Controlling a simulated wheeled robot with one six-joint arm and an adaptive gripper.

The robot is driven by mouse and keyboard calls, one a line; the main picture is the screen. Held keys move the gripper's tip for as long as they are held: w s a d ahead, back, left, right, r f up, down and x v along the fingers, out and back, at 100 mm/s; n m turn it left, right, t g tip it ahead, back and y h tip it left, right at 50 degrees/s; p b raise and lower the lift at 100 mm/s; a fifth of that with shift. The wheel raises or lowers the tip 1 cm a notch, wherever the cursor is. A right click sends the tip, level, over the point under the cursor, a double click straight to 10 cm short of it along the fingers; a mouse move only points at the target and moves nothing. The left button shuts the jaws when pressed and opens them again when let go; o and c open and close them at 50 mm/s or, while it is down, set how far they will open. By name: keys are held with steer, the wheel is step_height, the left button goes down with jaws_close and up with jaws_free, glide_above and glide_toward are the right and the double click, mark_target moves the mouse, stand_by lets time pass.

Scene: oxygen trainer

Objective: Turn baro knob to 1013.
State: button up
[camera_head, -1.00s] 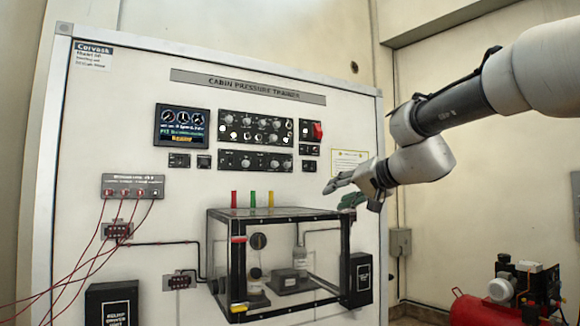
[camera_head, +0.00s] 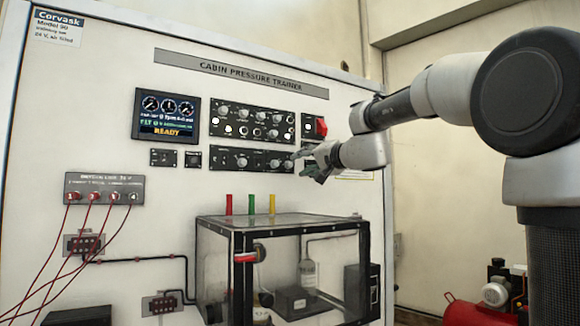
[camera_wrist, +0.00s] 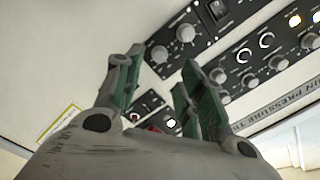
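The lower knob panel (camera_head: 240,161) is a black strip with several light round knobs on the upright trainer board. I cannot read its labels, so I cannot tell which knob is baro. My gripper (camera_head: 305,160) is at the right end of this panel. In the wrist view, my gripper (camera_wrist: 163,60) has its green-padded fingers spread apart, with nothing between them. Two grey knobs, an upper one (camera_wrist: 186,32) and a lower one (camera_wrist: 159,54), show beyond the fingertips; contact is not clear. The display (camera_head: 167,117) reads READY in orange; its smaller text is not legible.
Above is an upper knob panel (camera_head: 252,122) with several knobs, and a red switch (camera_head: 320,126) to its right. A clear box with a black frame (camera_head: 283,222) juts out below, with red, green and yellow posts behind its top. Red cables hang at left.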

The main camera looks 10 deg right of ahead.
mark_target(291, 165)
steer(key=x, duration=0.6)
steer(key=shift+w+a, duration=0.1)
jaws_close()
